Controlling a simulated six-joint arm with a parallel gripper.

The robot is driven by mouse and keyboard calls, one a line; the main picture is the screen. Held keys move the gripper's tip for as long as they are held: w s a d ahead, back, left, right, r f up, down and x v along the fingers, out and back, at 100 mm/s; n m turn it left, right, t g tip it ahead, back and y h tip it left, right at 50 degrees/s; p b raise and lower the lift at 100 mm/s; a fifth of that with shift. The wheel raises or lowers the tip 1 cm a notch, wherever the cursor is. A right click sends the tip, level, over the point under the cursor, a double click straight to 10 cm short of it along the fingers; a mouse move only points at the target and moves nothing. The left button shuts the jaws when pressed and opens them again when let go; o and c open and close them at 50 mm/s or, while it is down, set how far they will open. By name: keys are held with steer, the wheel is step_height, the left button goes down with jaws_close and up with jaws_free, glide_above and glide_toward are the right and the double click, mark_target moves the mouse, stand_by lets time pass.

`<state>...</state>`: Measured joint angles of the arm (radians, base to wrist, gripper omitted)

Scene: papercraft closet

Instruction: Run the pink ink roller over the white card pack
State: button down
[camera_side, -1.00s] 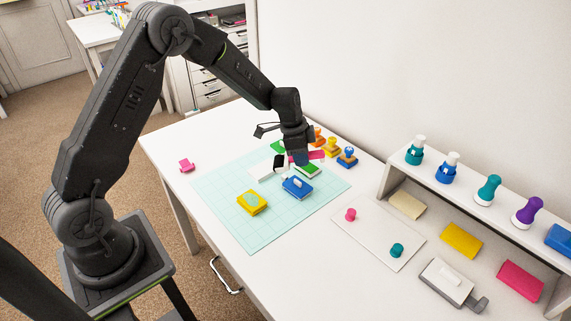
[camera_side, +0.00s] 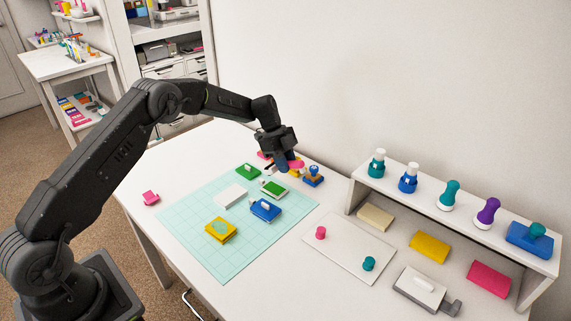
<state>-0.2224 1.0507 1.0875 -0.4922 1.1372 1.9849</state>
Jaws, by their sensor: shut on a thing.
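The white card pack (camera_side: 231,196) lies flat on the mint gridded mat (camera_side: 190,238), left of the middle. My gripper (camera_side: 287,166) is beyond the mat's back right edge, near the stamps, up and to the right of the card pack and apart from it. It is shut on a small pink thing (camera_side: 296,164), which looks like the ink roller. The jaws and the stamps partly hide it, so its full shape cannot be told. Whether it touches the table cannot be told.
Green pads (camera_side: 249,171), a blue pad (camera_side: 265,210) and a yellow block (camera_side: 221,230) surround the card pack. A blue stamp (camera_side: 313,177) stands beside my gripper. A shelf (camera_side: 460,237) with several stamps is at right. A pink block (camera_side: 151,198) lies left.

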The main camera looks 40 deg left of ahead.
steer(key=shift+f, duration=0.1)
steer(key=shift+f, duration=2.2)
steer(key=shift+a+f, duration=0.2)
steer(key=shift+f, duration=0.2)
steer(key=shift+s+f, duration=0.1)
steer(key=shift+f, duration=0.55)
stand_by(0.3)
steer(key=shift+r, duration=0.7)
steer(key=shift+f, duration=0.8)
stand_by(0.8)
steer(key=shift+r, duration=3.1)
